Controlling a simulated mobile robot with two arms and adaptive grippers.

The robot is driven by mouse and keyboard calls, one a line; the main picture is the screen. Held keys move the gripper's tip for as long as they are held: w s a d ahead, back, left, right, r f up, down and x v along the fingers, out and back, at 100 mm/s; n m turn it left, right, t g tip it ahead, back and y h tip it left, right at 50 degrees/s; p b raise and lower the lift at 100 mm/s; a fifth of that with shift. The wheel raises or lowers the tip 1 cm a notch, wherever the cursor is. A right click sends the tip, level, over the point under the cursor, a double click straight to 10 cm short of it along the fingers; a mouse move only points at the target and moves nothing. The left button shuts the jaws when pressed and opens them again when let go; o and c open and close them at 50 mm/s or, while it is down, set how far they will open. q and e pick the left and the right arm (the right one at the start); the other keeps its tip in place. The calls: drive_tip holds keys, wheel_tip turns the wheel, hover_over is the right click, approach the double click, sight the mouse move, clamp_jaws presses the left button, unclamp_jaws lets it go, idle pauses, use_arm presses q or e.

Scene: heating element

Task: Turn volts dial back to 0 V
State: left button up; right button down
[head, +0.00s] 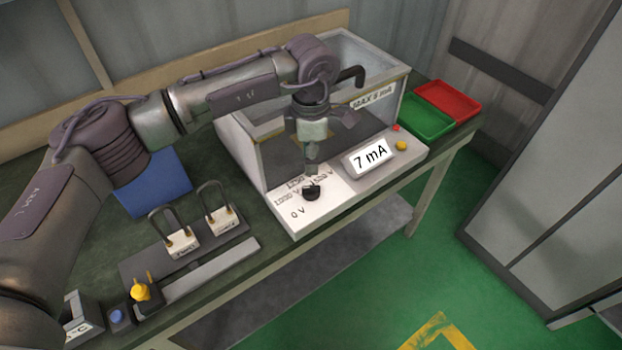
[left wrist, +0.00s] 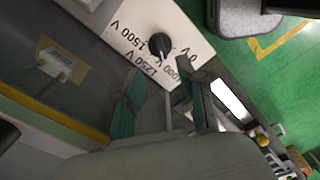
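The volts dial (head: 311,191) is a round black knob on the white sloping panel (head: 318,215) of the test box. "0 V" is printed on its near left side, with higher voltage labels behind it. The dial also shows in the left wrist view (left wrist: 158,45), near labels reading 1250 V, 1000 V and 1500 V. The exact pointer setting is too small to tell. My left gripper (head: 312,168) points down just above and behind the dial. Its two fingers (left wrist: 160,76) are apart with nothing between them, and the dial lies beyond their tips. My right gripper is in neither view.
A display (head: 370,156) reads 7 mA, beside a yellow button (head: 401,146) and a red light (head: 396,127). The clear-walled box (head: 345,55) stands behind. Padlocks (head: 182,243) lie left; green (head: 428,117) and red (head: 448,99) trays sit right. Free floor lies in front.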

sight(311, 187)
use_arm(q)
wheel_tip(311, 187, down, 8)
drive_tip(key=shift+r+p, duration=0.15)
drive_tip(key=shift+p, duration=0.65)
drive_tip(key=shift+f, duration=0.65)
clamp_jaws()
